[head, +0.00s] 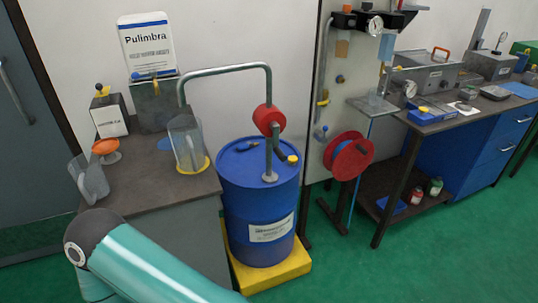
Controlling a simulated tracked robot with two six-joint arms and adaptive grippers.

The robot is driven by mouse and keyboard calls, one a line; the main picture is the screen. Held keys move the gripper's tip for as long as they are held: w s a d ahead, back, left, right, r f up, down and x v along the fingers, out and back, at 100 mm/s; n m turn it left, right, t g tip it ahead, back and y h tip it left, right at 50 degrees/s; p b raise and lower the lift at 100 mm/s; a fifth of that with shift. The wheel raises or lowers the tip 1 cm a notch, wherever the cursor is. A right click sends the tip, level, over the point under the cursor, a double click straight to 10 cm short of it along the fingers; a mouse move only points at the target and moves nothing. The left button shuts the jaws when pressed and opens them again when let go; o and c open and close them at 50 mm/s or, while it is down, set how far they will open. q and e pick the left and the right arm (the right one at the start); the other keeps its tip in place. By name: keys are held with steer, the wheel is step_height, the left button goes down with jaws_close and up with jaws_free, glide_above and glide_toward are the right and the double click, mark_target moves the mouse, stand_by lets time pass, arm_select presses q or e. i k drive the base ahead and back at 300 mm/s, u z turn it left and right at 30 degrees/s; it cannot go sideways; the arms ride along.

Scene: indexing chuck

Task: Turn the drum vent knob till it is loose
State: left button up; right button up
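A blue drum (258,205) with a white label stands upright on a yellow base. On its lid, right of the pump's foot, is a small yellow knob (292,159), which looks like the vent knob; whether it is tight or loose is too small to tell. A hand pump with a red body (268,119) rises from the lid, and its grey pipe bends left over the counter. A teal link of my arm crosses the bottom left, in front of the counter and apart from the drum. Neither gripper shows.
A clear jug (187,146) stands in a yellow ring (193,167) under the pipe's outlet. The counter also holds another clear container (90,180) and an orange dish (106,150). A red reel (348,156) stands right of the drum. Green floor in front of the drum is clear.

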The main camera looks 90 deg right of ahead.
mark_target(291, 159)
steer(key=z, duration=0.1)
steer(key=k, duration=1.2)
steer(key=z, duration=1.5)
steer(key=i, duration=1)
steer(key=z, duration=0.15)
